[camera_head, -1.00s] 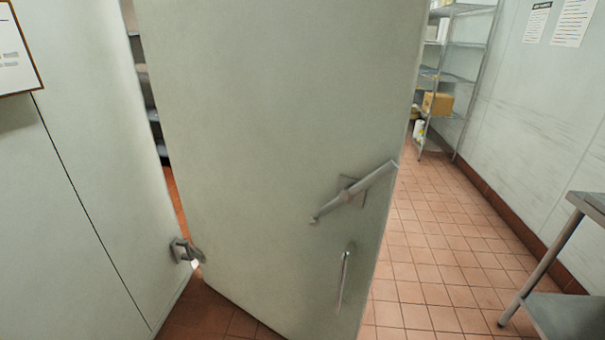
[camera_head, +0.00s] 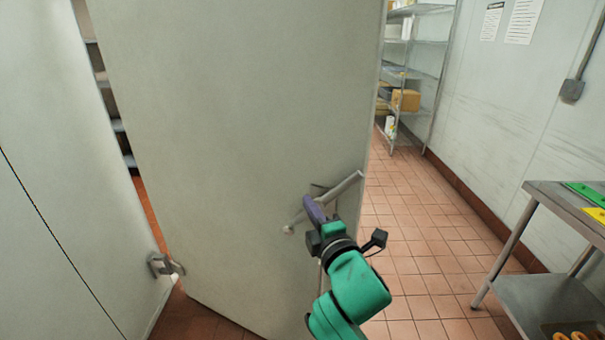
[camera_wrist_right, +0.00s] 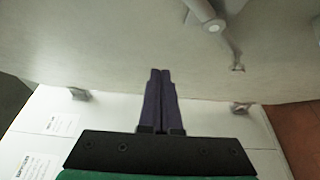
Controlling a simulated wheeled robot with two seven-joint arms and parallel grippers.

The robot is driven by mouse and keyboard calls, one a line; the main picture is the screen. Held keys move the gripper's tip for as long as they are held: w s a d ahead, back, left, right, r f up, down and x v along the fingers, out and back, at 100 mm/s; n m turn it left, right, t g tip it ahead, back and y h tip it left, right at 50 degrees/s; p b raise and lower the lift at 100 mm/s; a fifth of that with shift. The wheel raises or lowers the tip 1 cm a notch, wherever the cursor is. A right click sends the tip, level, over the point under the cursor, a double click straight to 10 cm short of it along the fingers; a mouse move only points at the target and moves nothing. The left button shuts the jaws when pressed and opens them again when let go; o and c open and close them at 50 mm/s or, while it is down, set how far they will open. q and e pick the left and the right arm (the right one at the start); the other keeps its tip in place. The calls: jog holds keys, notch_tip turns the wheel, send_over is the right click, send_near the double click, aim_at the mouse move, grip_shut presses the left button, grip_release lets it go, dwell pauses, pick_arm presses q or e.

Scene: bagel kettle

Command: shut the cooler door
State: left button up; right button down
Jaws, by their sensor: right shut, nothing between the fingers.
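The cooler door (camera_head: 215,120) is a large pale grey-green panel standing ajar, with a gap along its left side showing shelves inside. A metal lever handle (camera_head: 345,187) sticks out near its right edge; it also shows at the top of the right wrist view (camera_wrist_right: 205,14). A latch catch (camera_head: 165,264) sits on the wall edge at the left. My right gripper (camera_head: 314,208) is shut and empty, its purple fingers at the door face beside the handle. In the right wrist view the shut fingers (camera_wrist_right: 160,75) point at the door; whether they touch it is unclear. My left gripper is not in view.
A steel table (camera_head: 555,205) with green and yellow boards stands at the right. A wire shelf (camera_head: 415,70) with boxes stands at the back. The red tiled floor (camera_head: 425,235) between door and table is clear.

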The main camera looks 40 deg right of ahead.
jog(key=p, duration=0.3)
send_near(297, 169)
jog(key=w+a, duration=0.2)
jog(key=w, duration=0.2)
jog(key=d, duration=0.1)
jog(key=w+d+p, duration=0.1)
jog(key=d, duration=0.1)
jog(key=shift+w+d, duration=0.25)
jog(key=shift+d, duration=0.15)
jog(key=shift+w, duration=0.15)
